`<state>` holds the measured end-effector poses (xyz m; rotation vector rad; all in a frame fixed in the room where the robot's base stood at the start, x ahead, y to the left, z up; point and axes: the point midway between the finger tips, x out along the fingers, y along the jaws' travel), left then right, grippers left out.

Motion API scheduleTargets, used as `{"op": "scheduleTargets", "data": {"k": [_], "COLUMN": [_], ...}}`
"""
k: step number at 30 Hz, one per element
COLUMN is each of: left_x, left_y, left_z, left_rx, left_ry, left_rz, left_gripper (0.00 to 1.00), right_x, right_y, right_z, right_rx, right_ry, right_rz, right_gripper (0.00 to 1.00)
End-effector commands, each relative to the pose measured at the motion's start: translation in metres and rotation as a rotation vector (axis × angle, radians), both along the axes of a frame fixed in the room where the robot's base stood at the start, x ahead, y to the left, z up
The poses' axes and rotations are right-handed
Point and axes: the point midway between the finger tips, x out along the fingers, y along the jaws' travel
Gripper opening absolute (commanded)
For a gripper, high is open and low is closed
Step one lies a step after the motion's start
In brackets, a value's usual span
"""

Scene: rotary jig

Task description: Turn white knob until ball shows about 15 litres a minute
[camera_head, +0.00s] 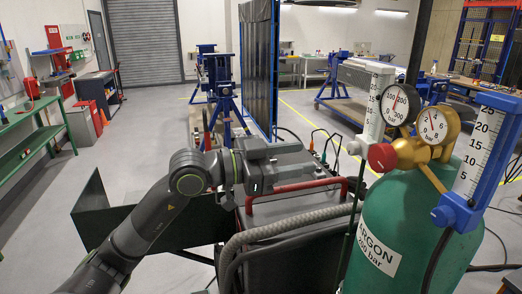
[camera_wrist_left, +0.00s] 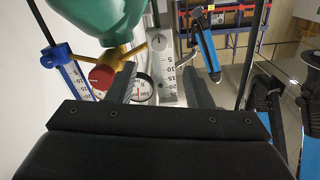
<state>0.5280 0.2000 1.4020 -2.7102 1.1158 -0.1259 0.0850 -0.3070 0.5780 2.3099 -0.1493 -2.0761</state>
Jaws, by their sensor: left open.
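The white knob (camera_head: 353,147) sticks out left at the foot of the white-backed flow tube (camera_head: 374,108). That tube also shows upside down in the left wrist view (camera_wrist_left: 163,72), with its scale numbers; I cannot make out the ball. My left gripper (camera_head: 322,172) is open, low and left of the knob, apart from it in the head view. In the left wrist view its fingers stand either side of the white tube in the picture, with no visible grip. I cannot make out the knob there. My right gripper is not in view.
The brass regulator (camera_head: 412,152) carries a red knob (camera_head: 381,157) and two gauges close right of the white knob. A blue-framed flow tube (camera_head: 482,150) stands farther right. The green argon cylinder (camera_head: 410,225) is below. A red handle (camera_head: 300,187) and a hose (camera_head: 285,228) lie near my gripper.

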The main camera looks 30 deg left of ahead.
Motion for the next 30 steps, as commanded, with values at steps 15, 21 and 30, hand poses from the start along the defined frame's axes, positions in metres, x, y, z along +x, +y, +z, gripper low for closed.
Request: {"op": "scheduleTargets", "data": {"k": [15, 21, 30], "left_x": [-0.035, -0.043, -0.046], "left_y": [0.036, 0.043, 0.045], "left_z": [-0.002, -0.001, 0.0], "left_rx": [0.005, 0.004, -0.001], "left_ry": [0.001, 0.001, 0.001], "left_rz": [0.002, 0.001, -0.001], "left_gripper": [0.47, 0.47, 0.47], "right_x": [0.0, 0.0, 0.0], "right_y": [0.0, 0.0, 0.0], "right_z": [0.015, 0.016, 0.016], "right_rx": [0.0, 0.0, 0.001], "right_ry": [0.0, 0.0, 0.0], "right_rz": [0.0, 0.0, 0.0], "right_gripper": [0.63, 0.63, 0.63]}}
